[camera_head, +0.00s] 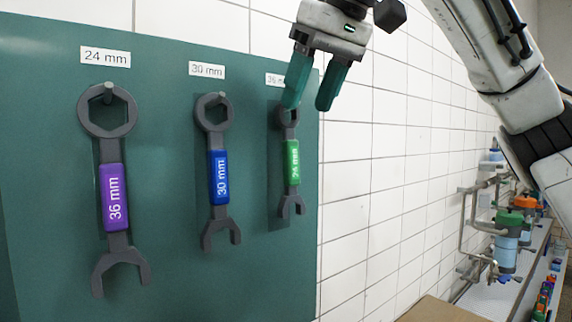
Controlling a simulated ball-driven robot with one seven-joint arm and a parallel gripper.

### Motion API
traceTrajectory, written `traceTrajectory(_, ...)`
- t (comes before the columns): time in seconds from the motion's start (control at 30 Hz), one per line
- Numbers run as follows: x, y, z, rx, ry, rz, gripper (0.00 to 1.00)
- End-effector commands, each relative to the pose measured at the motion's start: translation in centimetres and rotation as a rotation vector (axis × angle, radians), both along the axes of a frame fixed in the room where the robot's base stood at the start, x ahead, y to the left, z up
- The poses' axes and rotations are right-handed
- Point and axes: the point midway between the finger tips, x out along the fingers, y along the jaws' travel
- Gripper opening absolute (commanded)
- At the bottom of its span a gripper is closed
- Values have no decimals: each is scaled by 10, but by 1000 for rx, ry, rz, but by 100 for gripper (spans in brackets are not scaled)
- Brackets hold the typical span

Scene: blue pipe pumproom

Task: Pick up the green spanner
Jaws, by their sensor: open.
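The green spanner (292,162) is a grey spanner with a green sleeve marked 24 mm. It hangs upright at the right end of the dark green board (167,75), under a label that reads about 36 mm. Its top ring is partly hidden behind my gripper. My gripper (309,107) is open and empty, with two green fingers pointing down. In the picture, its left finger overlaps the spanner's ring; I cannot tell whether they touch.
A blue 30 mm spanner (219,177) and a larger purple 36 mm spanner (114,199) hang to the left on the same board. White tiled wall (365,190) lies right of the board. Pipes and a valve (508,225) stand at far right. A brown box-like surface (446,310) is at the bottom.

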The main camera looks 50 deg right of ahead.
Motion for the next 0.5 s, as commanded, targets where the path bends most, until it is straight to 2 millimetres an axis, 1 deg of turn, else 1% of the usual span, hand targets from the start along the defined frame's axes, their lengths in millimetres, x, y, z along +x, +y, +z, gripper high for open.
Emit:
traceTrajectory(0.1, 6, -2, -11, 1, 1, 0, 55)
traceTrajectory(0.33, 14, -4, -23, 1, 1, 3, 55)
traceTrajectory(0.5, 26, -8, -43, 0, 2, 0, 55)
